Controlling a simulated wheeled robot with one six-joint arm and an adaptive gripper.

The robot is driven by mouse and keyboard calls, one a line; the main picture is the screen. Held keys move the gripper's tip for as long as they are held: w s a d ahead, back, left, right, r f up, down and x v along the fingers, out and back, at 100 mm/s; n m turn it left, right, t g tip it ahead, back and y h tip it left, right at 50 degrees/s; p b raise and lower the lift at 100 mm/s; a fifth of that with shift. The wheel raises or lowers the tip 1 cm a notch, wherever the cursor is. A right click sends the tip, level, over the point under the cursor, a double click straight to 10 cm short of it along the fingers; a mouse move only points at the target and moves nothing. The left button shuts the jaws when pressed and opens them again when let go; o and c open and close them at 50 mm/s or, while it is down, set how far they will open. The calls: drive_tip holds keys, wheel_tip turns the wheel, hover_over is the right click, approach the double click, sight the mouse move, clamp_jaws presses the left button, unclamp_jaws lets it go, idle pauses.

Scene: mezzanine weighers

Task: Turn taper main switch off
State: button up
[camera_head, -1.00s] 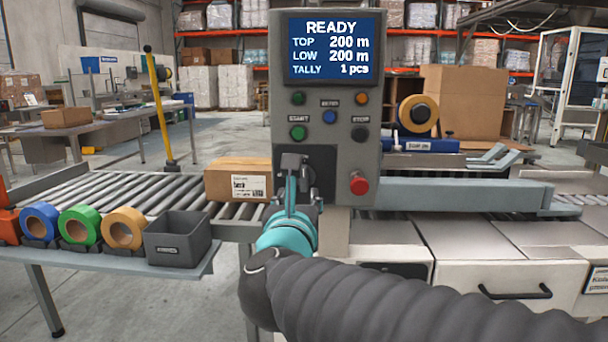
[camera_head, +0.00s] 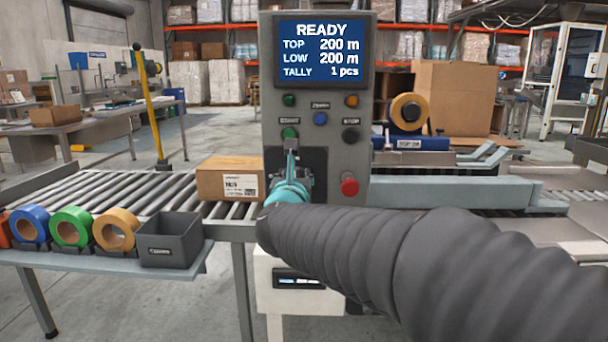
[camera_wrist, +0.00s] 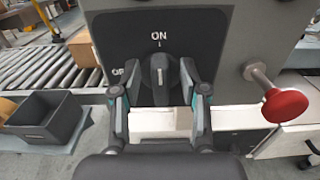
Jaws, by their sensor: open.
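The taper's grey control panel (camera_head: 358,215) stands ahead with its lit screen (camera_head: 322,54) reading READY. In the wrist view, the main switch (camera_wrist: 159,72) is a dark rotary knob on a black plate (camera_wrist: 205,40). Its handle is upright, in line with the ON mark above it. Part of an OFF label (camera_wrist: 118,71) shows to its left. My gripper (camera_wrist: 159,88) is open, with one finger on each side of the knob. I cannot tell whether the fingers touch it. In the head view, my gripper (camera_head: 291,150) and arm hide most of the switch.
A red mushroom button (camera_wrist: 284,105) sticks out to the right of the switch. A cardboard box (camera_head: 228,178) lies on the roller conveyor (camera_head: 130,192) at left. A dark bin (camera_head: 170,240) and tape rolls (camera_head: 117,230) sit on the front shelf.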

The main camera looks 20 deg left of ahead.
drive_tip(key=shift+w, duration=0.15)
drive_tip(key=shift+c, duration=0.3)
clamp_jaws()
